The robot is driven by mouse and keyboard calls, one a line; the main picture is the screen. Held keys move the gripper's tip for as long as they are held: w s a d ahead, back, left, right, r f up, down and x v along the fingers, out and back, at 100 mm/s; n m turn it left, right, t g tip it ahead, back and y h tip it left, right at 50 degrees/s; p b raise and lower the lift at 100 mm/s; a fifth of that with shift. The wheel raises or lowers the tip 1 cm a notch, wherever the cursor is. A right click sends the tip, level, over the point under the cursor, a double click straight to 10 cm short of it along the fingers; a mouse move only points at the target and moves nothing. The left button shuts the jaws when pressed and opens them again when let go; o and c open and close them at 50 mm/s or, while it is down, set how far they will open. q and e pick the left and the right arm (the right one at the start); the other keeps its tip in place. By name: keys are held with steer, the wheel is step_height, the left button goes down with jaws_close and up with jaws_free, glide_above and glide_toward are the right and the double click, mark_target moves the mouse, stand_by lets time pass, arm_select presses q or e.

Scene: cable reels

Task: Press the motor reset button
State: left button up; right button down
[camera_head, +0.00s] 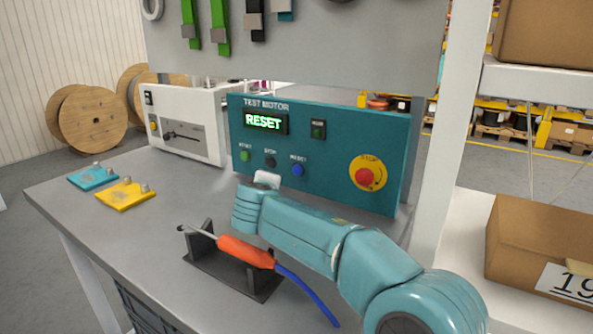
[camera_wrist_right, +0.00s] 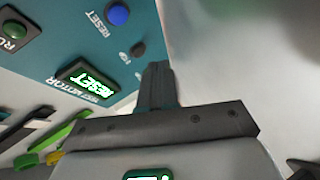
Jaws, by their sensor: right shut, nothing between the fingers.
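The teal test motor panel (camera_head: 330,172) stands at the back of the bench, with its display (camera_head: 264,122) reading RESET in green. The blue reset button (camera_head: 298,170) sits at the right end of a row, beside the dark stop button (camera_head: 270,161) and the green start button (camera_head: 245,155). In the right wrist view the blue reset button (camera_wrist_right: 117,14) is upside down near the top edge. My right gripper (camera_wrist_right: 158,72) is shut and empty, its tips near the panel, apart from the blue button; contact with the panel is unclear. My left gripper is out of view.
A red stop knob (camera_head: 366,178) on a yellow disc is on the panel's right. A soldering iron with orange handle (camera_head: 245,250) rests on a black stand below my right arm. A white device (camera_head: 190,122) stands left. Yellow (camera_head: 125,196) and cyan (camera_head: 93,177) plates lie on the bench.

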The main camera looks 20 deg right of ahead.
mark_target(297, 170)
steer(key=w+d+p, duration=0.4)
steer(key=d, duration=0.1)
steer(key=shift+w+d+r, duration=0.1)
steer(key=shift+d+r, duration=0.05)
steer(key=shift+d, duration=0.05)
steer(key=shift+w+d+p, duration=0.4)
steer(key=shift+d+p, duration=0.1)
steer(key=shift+w+d, duration=0.1)
stand_by(1.5)
steer(key=shift+w+d, duration=0.2)
steer(key=shift+w+d+p, duration=0.25)
steer(key=shift+d+p, duration=0.1)
steer(key=shift+p, duration=0.1)
stand_by(0.7)
steer(key=shift+s+a+f+b, duration=0.3)
steer(key=shift+s+a+b, duration=0.2)
steer(key=shift+b, duration=0.45)
steer(key=shift+a+r, duration=0.15)
